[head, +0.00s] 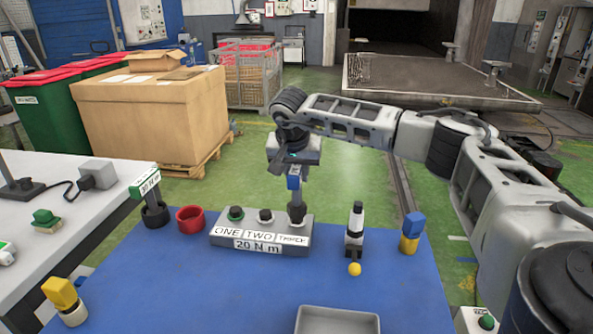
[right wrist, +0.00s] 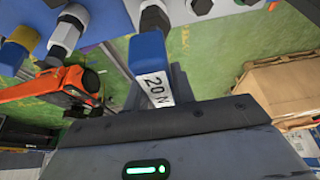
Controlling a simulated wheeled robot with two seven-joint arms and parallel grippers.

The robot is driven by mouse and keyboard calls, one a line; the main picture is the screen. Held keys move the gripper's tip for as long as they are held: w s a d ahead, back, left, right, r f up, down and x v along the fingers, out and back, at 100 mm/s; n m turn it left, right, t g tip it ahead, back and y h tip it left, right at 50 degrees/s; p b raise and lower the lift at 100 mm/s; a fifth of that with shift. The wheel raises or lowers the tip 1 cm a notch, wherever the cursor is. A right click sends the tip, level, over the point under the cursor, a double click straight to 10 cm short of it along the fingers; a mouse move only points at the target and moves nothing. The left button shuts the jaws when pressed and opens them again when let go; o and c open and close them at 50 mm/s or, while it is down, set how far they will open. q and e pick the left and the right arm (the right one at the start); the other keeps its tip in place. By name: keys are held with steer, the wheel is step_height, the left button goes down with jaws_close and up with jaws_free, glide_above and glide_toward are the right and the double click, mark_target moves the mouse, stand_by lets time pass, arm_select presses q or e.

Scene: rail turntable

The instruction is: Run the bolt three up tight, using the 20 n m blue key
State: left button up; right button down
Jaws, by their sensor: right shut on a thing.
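The grey bolt block (head: 218,237) stands on the blue mat, labelled ONE, TWO and THREE, with a 20 N m plate on its front. My right gripper (head: 293,168) is shut on the blue key (head: 294,183), above position three. The key stands about upright, its grey socket end (head: 297,209) over bolt three, which it hides. I cannot tell how far it is seated. In the right wrist view the blue key (right wrist: 148,50) shows a white 20 N label. My left gripper is not in view.
On the blue mat (head: 200,295) are a red ring (head: 190,219), a black cup (head: 155,216), a black-and-white tool (head: 355,230), a yellow ball (head: 354,269), a blue-and-yellow piece (head: 410,232), a yellow-topped piece (head: 62,296) and a grey tray (head: 337,312).

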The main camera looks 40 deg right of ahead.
steer(key=shift+f, duration=0.4)
stand_by(0.3)
steer(key=shift+f+b, duration=0.4)
steer(key=shift+f, duration=0.05)
steer(key=shift+m, duration=0.3)
steer(key=shift+w+r+m+g+p, duration=0.1)
steer(key=shift+m+g+p, duration=0.2)
steer(key=shift+m+p, duration=0.4)
steer(key=shift+m+g+h+p, duration=0.45)
steer(key=shift+m+g, duration=0.15)
steer(key=shift+m, duration=1)
steer(key=shift+m, duration=0.5)
steer(key=m+g, duration=0.2)
steer(key=m, duration=0.2)
